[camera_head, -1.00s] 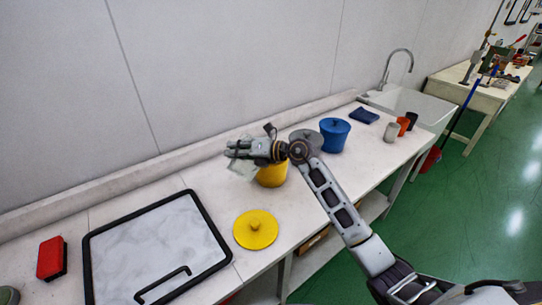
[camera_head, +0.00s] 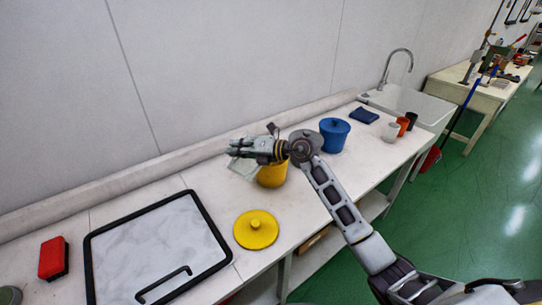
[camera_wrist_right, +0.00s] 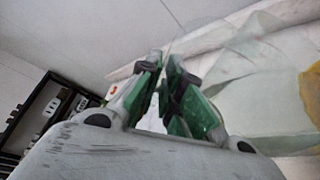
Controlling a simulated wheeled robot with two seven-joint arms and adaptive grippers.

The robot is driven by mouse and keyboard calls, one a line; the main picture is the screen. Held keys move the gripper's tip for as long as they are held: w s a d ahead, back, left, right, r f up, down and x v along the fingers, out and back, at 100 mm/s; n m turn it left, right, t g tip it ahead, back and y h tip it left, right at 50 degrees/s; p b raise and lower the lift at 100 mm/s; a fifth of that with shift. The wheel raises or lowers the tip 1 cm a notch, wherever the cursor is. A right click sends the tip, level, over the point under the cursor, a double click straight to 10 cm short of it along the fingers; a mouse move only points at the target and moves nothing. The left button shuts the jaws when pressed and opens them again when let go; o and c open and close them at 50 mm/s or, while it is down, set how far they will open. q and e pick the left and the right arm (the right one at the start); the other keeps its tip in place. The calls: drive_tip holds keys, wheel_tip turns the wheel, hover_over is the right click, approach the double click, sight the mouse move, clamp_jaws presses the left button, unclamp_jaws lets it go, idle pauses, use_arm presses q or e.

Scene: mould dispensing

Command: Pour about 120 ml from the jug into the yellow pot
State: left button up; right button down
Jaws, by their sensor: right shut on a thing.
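The clear jug (camera_head: 243,171) hangs from my right gripper (camera_head: 243,150), just left of and above the yellow pot. The gripper is shut on it. The jug looks tilted, and I cannot make out its liquid level or any stream. The yellow pot (camera_head: 273,177) stands open on the bench, its top partly hidden by my gripper and wrist. Its yellow lid (camera_head: 256,229) lies in front of it. In the right wrist view, the green-padded fingers (camera_wrist_right: 172,95) are close together, the see-through jug (camera_wrist_right: 245,60) spreads to the right, and the pot (camera_wrist_right: 312,92) shows at the right edge. My left gripper is out of view.
A grey pot (camera_head: 308,135) and a blue lidded pot (camera_head: 334,135) stand right of the yellow pot, close to my wrist. A black-rimmed tray (camera_head: 150,240) and a red block (camera_head: 53,258) lie left. Cups (camera_head: 390,132), a blue cloth (camera_head: 364,116) and a sink (camera_head: 410,103) are farther right.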

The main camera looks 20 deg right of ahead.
sight(232, 169)
drive_tip(key=shift+w+d+r, duration=0.1)
drive_tip(key=shift+r, duration=0.1)
idle(0.7)
drive_tip(key=shift+f, duration=0.1)
drive_tip(key=shift+s+a+f+n+b, duration=0.35)
drive_tip(key=shift+s+a+n+b, duration=0.05)
drive_tip(key=shift+a+b, duration=0.15)
drive_tip(key=shift+s+a+f+n+h+p, duration=0.25)
drive_tip(key=shift+a+f+n+h+p, duration=0.1)
drive_tip(key=shift+n+h+p, duration=0.2)
drive_tip(key=shift+a, duration=0.1)
drive_tip(key=shift+s+a+f+n+t+h, duration=0.2)
drive_tip(key=shift+f+n+h, duration=0.1)
drive_tip(key=shift+f, duration=0.25)
drive_tip(key=shift+s+a+f+n+t+h, duration=0.15)
drive_tip(key=shift+a+f+n, duration=0.1)
drive_tip(key=shift+f, duration=0.3)
drive_tip(key=shift+f, duration=0.1)
idle(0.6)
